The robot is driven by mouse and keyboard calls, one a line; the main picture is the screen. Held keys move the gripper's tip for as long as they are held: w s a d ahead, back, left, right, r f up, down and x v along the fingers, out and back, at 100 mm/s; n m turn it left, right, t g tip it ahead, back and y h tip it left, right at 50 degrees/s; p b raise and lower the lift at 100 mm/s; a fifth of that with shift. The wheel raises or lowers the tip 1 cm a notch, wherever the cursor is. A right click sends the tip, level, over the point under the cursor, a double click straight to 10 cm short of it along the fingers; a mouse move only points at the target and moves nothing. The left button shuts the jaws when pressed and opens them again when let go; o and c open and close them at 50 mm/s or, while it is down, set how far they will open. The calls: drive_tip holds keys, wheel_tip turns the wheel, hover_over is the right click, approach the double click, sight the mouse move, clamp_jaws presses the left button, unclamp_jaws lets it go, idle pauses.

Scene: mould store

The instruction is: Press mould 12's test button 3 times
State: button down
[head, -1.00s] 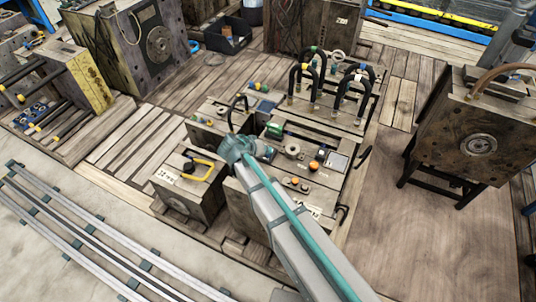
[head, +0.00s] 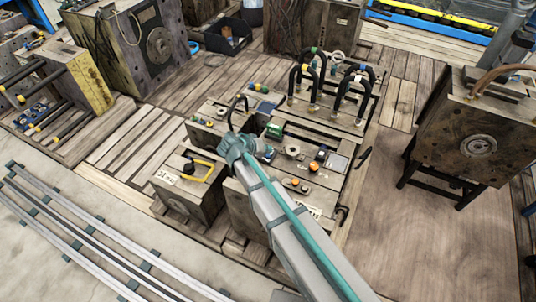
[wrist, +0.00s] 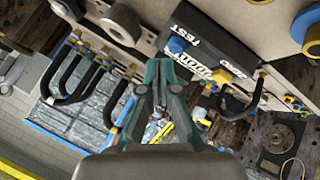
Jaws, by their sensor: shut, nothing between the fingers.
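In the wrist view a dark panel (wrist: 219,52) bears white lettering that reads TEST and, below, a word like MOULD; its number cannot be read. A blue button (wrist: 177,45) sits on the panel beside TEST. My gripper (wrist: 157,68) is shut and empty, its fingertips near the blue button and seemingly apart from it. In the head view my gripper (head: 264,153) is over the wooden mould blocks in the middle. The blue button cannot be made out there.
Black curved hoses (head: 304,75) stand behind my gripper. A yellow handle (head: 200,170) is on the block to the left, and an orange knob (head: 314,167) lies to the right. A large mould (head: 480,135) stands on a frame at the right. Bare floor lies in front of it.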

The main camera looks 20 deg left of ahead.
sight(267, 155)
drive_tip(key=shift+r, duration=0.15)
drive_tip(key=shift+r+p, duration=0.95)
drive_tip(key=shift+r, duration=1.55)
drive_tip(key=shift+d, duration=0.1)
